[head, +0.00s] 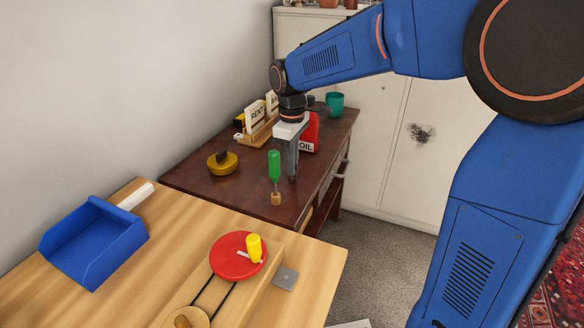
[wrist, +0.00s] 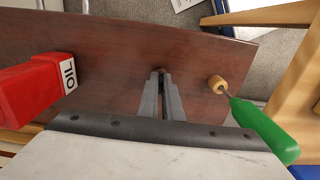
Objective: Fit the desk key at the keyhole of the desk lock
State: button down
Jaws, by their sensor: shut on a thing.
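My gripper (head: 291,177) points down over the dark brown desk (head: 205,183), near its right edge. In the wrist view my gripper's two grey fingers (wrist: 161,75) are close together, shut on a small dark thing at their tips. I take it for the desk key, but the fingers hide nearly all of it and its shape cannot be made out. The tips are at or just above the desk top; I cannot tell whether they touch. I cannot make out the desk lock or its keyhole in either view.
A green-handled tool (head: 274,166) with a cork on its tip stands close to my gripper. A red oil can (head: 311,133), a teal mug (head: 335,102), a letter rack (head: 262,132) and a yellow round thing (head: 222,167) stand on the desk. A wooden bench (head: 318,268) is in front.

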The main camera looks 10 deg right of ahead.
notch_tip(320, 180, up, 10)
jog(key=shift+r, duration=0.1)
dwell(0.4)
dwell(0.7)
